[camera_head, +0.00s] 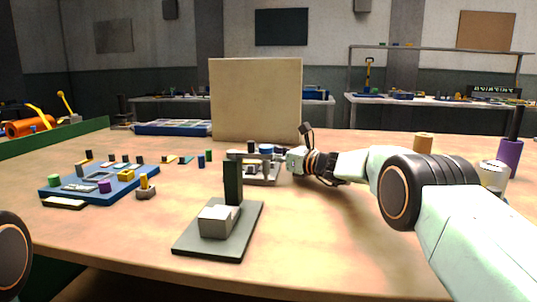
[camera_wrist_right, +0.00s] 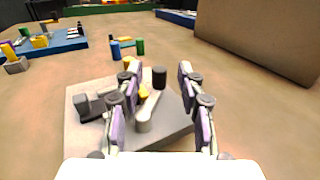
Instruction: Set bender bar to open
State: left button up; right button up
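A small bender-like fixture with a grey base plate (camera_wrist_right: 85,140) lies under my right gripper in the wrist view. It carries a light grey bar (camera_wrist_right: 150,112), a dark round post (camera_wrist_right: 159,77), a yellow piece and a dark grey block at its left. In the head view the fixture (camera_head: 262,178) is at mid-table, partly hidden by my right gripper (camera_head: 284,158). In the wrist view my right gripper (camera_wrist_right: 160,88) is open, its purple-padded fingers on either side of the bar and post. Contact with the bar cannot be told. My left gripper is out of view.
A grey plate with a dark upright and light block (camera_head: 218,220) stands in front. A blue tray (camera_head: 125,190) with small parts lies left. A tan panel (camera_head: 256,100) stands behind the fixture. A purple cylinder (camera_head: 509,157) is far right. The front-right table is mostly clear.

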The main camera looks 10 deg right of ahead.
jog(key=shift+a, duration=0.1)
grip_shut()
dwell(0.3)
dwell(0.4)
jog(key=m+t+h+b, duration=0.1)
jog(key=h+b, duration=0.1)
jog(key=m+t+h+b, duration=0.1)
jog(key=m+h+b, duration=0.1)
jog(key=b, duration=0.1)
jog(key=shift+d, duration=0.3)
jog(key=shift+d+m+t+h, duration=0.15)
jog(key=shift+m+t+h, duration=0.35)
jog(key=shift+h, duration=0.3)
jog(key=shift+d+m+t+h, duration=0.2)
jog(key=shift+m+t+h, duration=0.1)
jog(key=shift+m+h, duration=0.55)
jog(key=shift+d+h, duration=0.1)
jog(key=shift+h, duration=0.55)
grip_release()
